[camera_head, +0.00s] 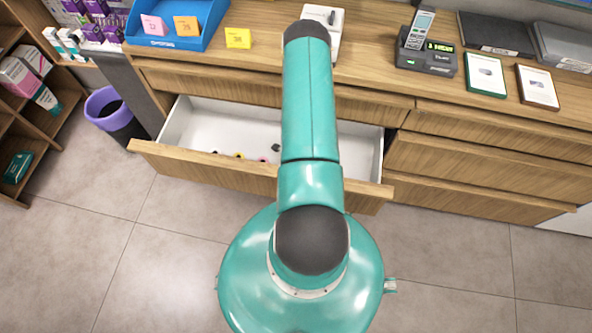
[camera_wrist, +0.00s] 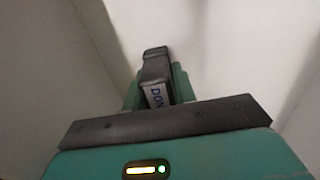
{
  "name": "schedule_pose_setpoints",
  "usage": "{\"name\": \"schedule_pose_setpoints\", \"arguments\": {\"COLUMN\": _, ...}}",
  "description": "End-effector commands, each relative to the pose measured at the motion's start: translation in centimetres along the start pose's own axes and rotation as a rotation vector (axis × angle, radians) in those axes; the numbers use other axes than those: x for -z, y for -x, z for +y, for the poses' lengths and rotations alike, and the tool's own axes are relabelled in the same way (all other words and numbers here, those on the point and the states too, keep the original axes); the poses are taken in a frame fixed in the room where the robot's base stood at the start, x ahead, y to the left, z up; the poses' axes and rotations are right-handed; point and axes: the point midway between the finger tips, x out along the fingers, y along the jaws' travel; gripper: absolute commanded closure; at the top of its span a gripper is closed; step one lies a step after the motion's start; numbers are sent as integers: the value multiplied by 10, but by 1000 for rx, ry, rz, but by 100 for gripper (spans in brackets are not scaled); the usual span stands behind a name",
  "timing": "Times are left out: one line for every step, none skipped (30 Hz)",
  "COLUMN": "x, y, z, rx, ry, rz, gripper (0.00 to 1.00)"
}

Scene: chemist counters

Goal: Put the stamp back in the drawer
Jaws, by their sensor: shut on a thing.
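The drawer (camera_head: 190,128) is pulled open below the counter in the head view, with a white inside and a wooden front. The stamp (camera_wrist: 155,68) is dark with a pale label reading "DON". My gripper (camera_wrist: 160,90) is shut on the stamp in the wrist view. Pale drawer walls and floor fill the wrist view around it, so the gripper is over or inside the drawer. I cannot tell whether the stamp touches the drawer floor. In the head view my arm covers the gripper and the drawer's middle.
Several small round things (camera_head: 240,155) lie along the drawer's front edge. The counter (camera_head: 370,75) above holds a blue tray (camera_head: 185,38), a yellow card (camera_head: 238,38), a phone on its base (camera_head: 425,55) and two framed cards. A purple bin (camera_head: 108,108) stands left of the drawer.

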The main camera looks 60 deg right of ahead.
Motion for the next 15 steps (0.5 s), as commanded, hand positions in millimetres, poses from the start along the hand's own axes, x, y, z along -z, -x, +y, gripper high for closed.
{"name": "schedule_pose_setpoints", "arguments": {"x": 0, "y": 0, "z": 0, "rx": 0, "ry": 0, "rz": 0, "gripper": 91}}
{"name": "schedule_pose_setpoints", "arguments": {"x": 0, "y": 0, "z": 0, "rx": 0, "ry": 0, "rz": 0, "gripper": 91}}
{"name": "schedule_pose_setpoints", "arguments": {"x": 0, "y": 0, "z": 0, "rx": 0, "ry": 0, "rz": 0, "gripper": 91}}
{"name": "schedule_pose_setpoints", "arguments": {"x": 0, "y": -1, "z": 0, "rx": 0, "ry": 0, "rz": 0, "gripper": 91}}
{"name": "schedule_pose_setpoints", "arguments": {"x": 0, "y": -2, "z": 0, "rx": -1, "ry": -1, "rz": 0, "gripper": 91}}
{"name": "schedule_pose_setpoints", "arguments": {"x": 0, "y": -3, "z": 0, "rx": -1, "ry": -1, "rz": 0, "gripper": 91}}
{"name": "schedule_pose_setpoints", "arguments": {"x": 0, "y": -2, "z": 0, "rx": 0, "ry": -1, "rz": 0, "gripper": 68}}
{"name": "schedule_pose_setpoints", "arguments": {"x": 0, "y": -2, "z": 0, "rx": 0, "ry": -1, "rz": 0, "gripper": 62}}
{"name": "schedule_pose_setpoints", "arguments": {"x": 0, "y": -2, "z": 0, "rx": 0, "ry": 0, "rz": 0, "gripper": 54}}
{"name": "schedule_pose_setpoints", "arguments": {"x": 0, "y": -2, "z": 0, "rx": 0, "ry": 0, "rz": 0, "gripper": 52}}
{"name": "schedule_pose_setpoints", "arguments": {"x": 0, "y": -2, "z": 0, "rx": 0, "ry": 0, "rz": 0, "gripper": 52}}
{"name": "schedule_pose_setpoints", "arguments": {"x": 0, "y": -2, "z": 0, "rx": 0, "ry": 0, "rz": 0, "gripper": 52}}
{"name": "schedule_pose_setpoints", "arguments": {"x": 0, "y": -2, "z": 0, "rx": 0, "ry": 0, "rz": 0, "gripper": 52}}
{"name": "schedule_pose_setpoints", "arguments": {"x": 0, "y": -2, "z": 0, "rx": 0, "ry": 0, "rz": 0, "gripper": 52}}
{"name": "schedule_pose_setpoints", "arguments": {"x": 0, "y": -2, "z": 0, "rx": 0, "ry": 0, "rz": 0, "gripper": 52}}
